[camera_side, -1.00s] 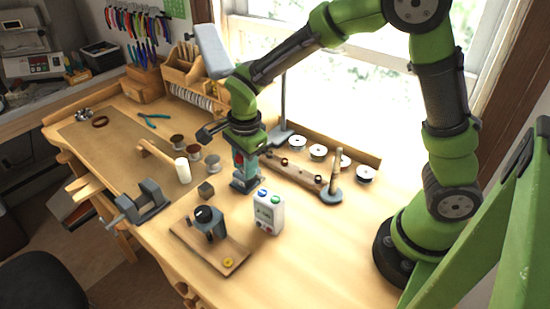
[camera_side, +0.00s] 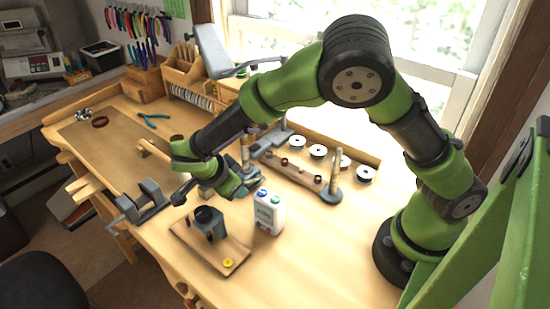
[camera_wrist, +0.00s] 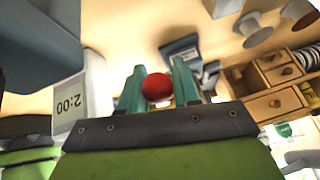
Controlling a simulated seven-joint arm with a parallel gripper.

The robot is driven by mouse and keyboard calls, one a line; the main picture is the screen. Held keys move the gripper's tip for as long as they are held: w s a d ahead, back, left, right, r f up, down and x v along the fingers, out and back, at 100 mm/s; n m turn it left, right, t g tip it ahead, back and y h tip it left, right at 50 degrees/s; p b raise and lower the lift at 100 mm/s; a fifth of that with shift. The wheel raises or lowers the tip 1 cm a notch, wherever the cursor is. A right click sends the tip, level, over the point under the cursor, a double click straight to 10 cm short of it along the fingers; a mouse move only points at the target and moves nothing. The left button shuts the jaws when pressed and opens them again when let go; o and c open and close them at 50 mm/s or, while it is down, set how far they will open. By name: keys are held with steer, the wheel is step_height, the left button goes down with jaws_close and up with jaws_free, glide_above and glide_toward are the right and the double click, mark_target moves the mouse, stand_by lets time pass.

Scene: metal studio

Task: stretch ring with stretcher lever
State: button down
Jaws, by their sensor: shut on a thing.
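A red ball knob (camera_wrist: 157,87), apparently the stretcher lever's end, sits between the two teal fingers of my gripper (camera_wrist: 158,84) in the wrist view. The fingers are shut on it. In the side view my gripper (camera_side: 250,178) lies low and strongly tilted, its fingers pointing right, and the knob is hidden. A slim post (camera_side: 246,150), apparently the stretcher, rises just behind the gripper; its lower part is hidden. I cannot tell whether a ring is on it. Small dark rings (camera_side: 285,161) sit on the wooden bar to the right.
A wooden board (camera_side: 232,256) with a dark device is nearer. A vise (camera_side: 150,193) stands left. White spools (camera_side: 318,151) line the back. The right front bench is clear.

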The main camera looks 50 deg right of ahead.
steer(key=shift+a+f, duration=0.3)
steer(key=shift+f, duration=0.25)
steer(key=shift+a+f, duration=0.25)
steer(key=shift+f, duration=0.3)
steer(key=c, duration=0.9)
jaws_free()
steer(key=shift+d, duration=0.1)
steer(key=v, duration=1.7)
steer(key=shift+c, duration=0.2)
